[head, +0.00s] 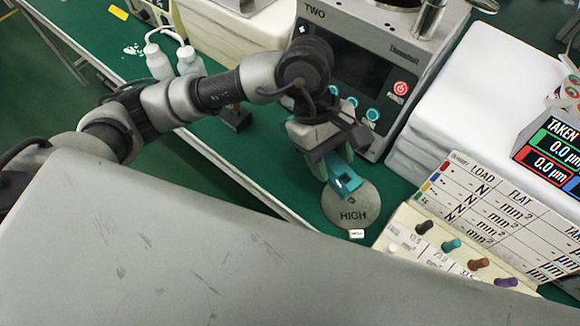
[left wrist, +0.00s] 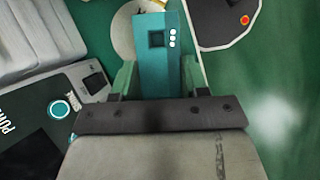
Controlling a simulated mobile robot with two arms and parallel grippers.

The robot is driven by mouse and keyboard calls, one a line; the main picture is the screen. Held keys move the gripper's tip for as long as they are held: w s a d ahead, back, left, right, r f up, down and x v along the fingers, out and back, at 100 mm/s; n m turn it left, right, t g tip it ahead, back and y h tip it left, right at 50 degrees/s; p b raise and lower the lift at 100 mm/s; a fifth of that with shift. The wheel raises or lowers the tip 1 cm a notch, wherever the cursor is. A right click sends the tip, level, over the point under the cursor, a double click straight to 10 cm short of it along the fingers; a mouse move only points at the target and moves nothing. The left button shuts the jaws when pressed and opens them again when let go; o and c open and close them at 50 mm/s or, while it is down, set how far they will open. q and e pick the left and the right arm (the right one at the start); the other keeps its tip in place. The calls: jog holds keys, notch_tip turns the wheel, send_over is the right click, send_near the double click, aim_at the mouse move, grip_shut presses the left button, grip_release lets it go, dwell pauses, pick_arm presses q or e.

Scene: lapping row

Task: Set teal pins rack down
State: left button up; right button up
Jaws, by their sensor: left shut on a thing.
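The teal pins rack is a narrow teal block (head: 344,182) between the fingers of my left gripper (head: 334,164). In the left wrist view the rack (left wrist: 153,66) shows a dark square recess and three white dots, with a finger of the gripper (left wrist: 159,78) on each side. In the head view the rack overlaps the upper part of a round grey disc marked HIGH (head: 344,215). In the left wrist view the disc (left wrist: 122,38) is partly hidden by the rack. I cannot tell whether the rack touches the disc or the bench. My right gripper is not in view.
A grey machine marked TWO (head: 350,62) stands behind the gripper. To the right are a tray with coloured pegs (head: 410,226), a LOAD/FLAT card (head: 490,205) and a white stack (head: 470,100). A small white tag (head: 356,233) lies at the disc's front edge. Green bench (head: 262,160) shows left of the gripper.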

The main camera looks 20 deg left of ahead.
aim_at(345, 171)
pick_arm(q)
jog(key=d+n, duration=0.1)
jog(key=s+d+f+n+b, duration=0.1)
jog(key=shift+d+f+t+h, duration=0.15)
jog(key=shift+d+t+h, duration=0.15)
jog(key=shift+d+t, duration=0.1)
jog(key=shift+s+d+n+b, duration=0.1)
jog(key=shift+d+n+b, duration=0.2)
jog(key=shift+b, duration=0.1)
jog(key=shift+a+f, duration=0.1)
jog(key=w+a+f, duration=0.2)
jog(key=a, duration=0.1)
jog(key=w+a+f, duration=0.2)
jog(key=a, duration=0.1)
jog(key=w+a+f+p, duration=0.1)
jog(key=w+a+f, duration=0.1)
jog(key=a, duration=0.1)
jog(key=shift+w+a+f, duration=0.15)
jog(key=shift+a+f, duration=0.1)
jog(key=shift+f, duration=0.05)
notch_tip(345, 171, down, 4)
jog(key=shift+f, duration=0.1)
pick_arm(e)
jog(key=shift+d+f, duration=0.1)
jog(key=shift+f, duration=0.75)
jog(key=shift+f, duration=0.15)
